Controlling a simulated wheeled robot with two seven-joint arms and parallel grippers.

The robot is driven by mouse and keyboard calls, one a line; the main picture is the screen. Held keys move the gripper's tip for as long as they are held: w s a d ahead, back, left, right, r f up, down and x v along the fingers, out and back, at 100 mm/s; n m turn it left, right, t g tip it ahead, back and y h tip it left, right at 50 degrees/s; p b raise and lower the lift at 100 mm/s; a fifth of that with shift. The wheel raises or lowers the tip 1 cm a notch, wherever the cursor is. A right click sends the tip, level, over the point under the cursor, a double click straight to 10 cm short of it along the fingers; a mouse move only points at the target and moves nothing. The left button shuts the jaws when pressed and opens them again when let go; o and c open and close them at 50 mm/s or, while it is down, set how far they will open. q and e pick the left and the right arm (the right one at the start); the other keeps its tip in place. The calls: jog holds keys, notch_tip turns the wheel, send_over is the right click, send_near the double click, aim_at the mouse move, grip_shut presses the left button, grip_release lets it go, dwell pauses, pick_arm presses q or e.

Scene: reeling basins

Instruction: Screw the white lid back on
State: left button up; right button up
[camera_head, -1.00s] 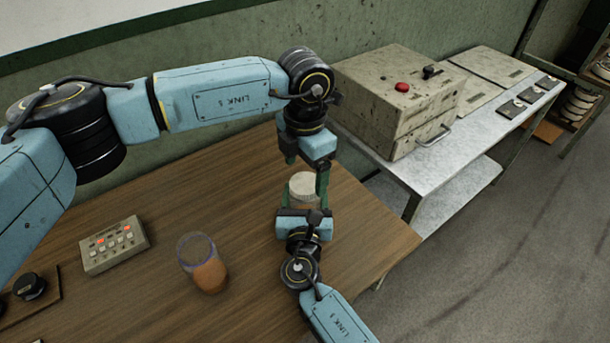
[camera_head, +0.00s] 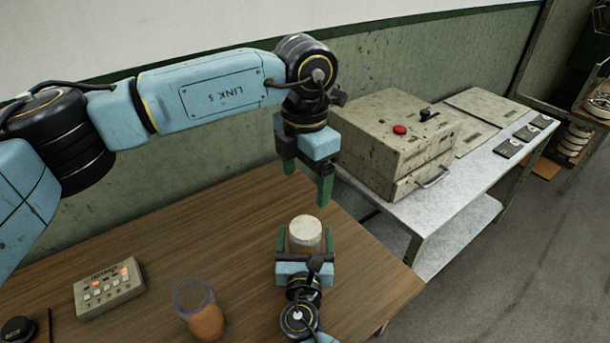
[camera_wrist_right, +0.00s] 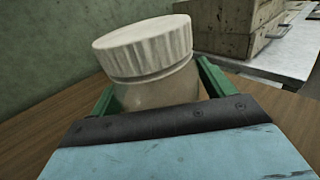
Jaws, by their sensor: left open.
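The white ribbed lid (camera_head: 306,231) sits on top of a jar (camera_head: 304,255) with brownish contents, above the wooden table. The wrist view shows the lid (camera_wrist_right: 143,46) on the jar's mouth, over the pale jar body (camera_wrist_right: 160,90); how tightly it is threaded cannot be told. My right gripper (camera_head: 305,242) has its green fingers on both sides of the jar body, closed on it below the lid. My left gripper (camera_head: 307,180) is open and empty, pointing down above the lid and clear of it.
A glass with orange-brown contents (camera_head: 203,318) stands left of the jar. A small control box with lit red buttons (camera_head: 109,287) lies farther left, near a black knob (camera_head: 18,329). A worn metal machine (camera_head: 385,145) stands on the bench at right.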

jog(key=shift+o, duration=0.5)
jog(key=s, duration=1.3)
jog(key=shift+s+a, duration=0.2)
